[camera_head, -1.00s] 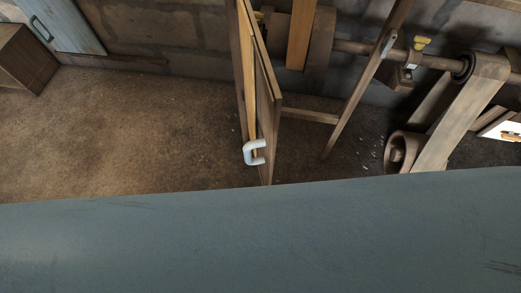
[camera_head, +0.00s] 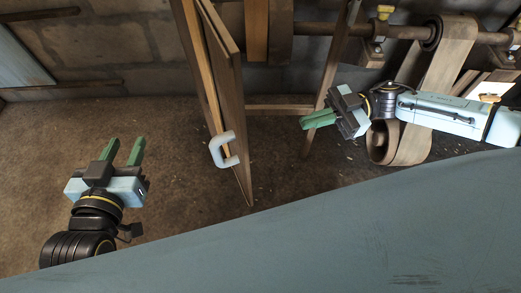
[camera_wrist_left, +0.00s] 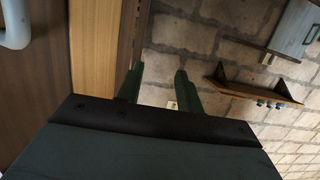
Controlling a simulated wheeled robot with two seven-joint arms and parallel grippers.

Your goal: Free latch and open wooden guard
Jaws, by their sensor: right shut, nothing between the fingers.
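The wooden guard (camera_head: 222,85) is a tall framed panel with a white U-shaped handle (camera_head: 222,150). It stands swung out from the belt drive, seen nearly edge-on. The guard (camera_wrist_left: 95,60) also fills the left of the left wrist view, with the handle (camera_wrist_left: 15,22) at the top left corner. My left gripper (camera_head: 124,150) is open and empty, left of the guard and apart from the handle. My right gripper (camera_head: 305,122) is shut and empty, right of the guard, near the slanted wooden post (camera_head: 330,80). I cannot make out the latch.
The belt (camera_head: 450,60) runs over pulleys on a shaft (camera_head: 385,32) at the right. A blue-grey surface (camera_head: 300,235) crosses the foreground. The floor left of the guard is clear. The left wrist view shows a wall shelf (camera_wrist_left: 255,90) and a blue cabinet (camera_wrist_left: 300,28).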

